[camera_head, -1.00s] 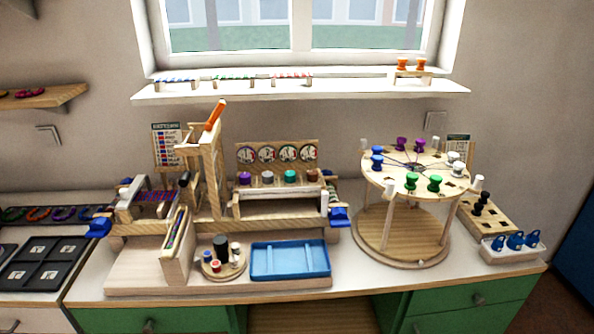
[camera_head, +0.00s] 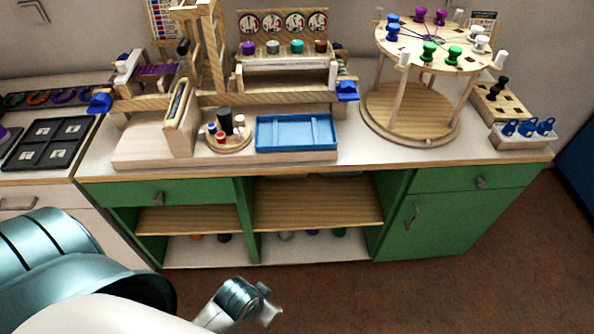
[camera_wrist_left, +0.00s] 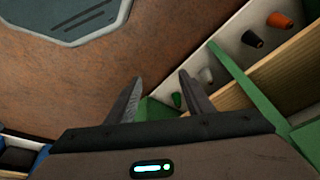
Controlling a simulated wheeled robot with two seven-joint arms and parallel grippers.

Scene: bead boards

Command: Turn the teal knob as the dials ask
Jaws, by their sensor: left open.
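The teal knob (camera_head: 298,46) stands in a row of knobs on the wooden frame, between a grey knob (camera_head: 272,47) and a brown knob (camera_head: 320,46), with a purple knob (camera_head: 249,48) at the left end. A board with several round dials (camera_head: 294,21) stands behind the row; their markings are too small to read. My left gripper (camera_head: 268,304) is low in front of the cabinet, far from the teal knob. Its two fingers (camera_wrist_left: 160,92) are apart and empty in the left wrist view. My right gripper is not in view.
A blue tray (camera_head: 297,148) and a round stand of small pegs (camera_head: 229,143) sit in front of the frame. A round wooden table with colored spools (camera_head: 378,122) stands to the right. The green cabinet (camera_head: 440,225) has open shelves below the worktop.

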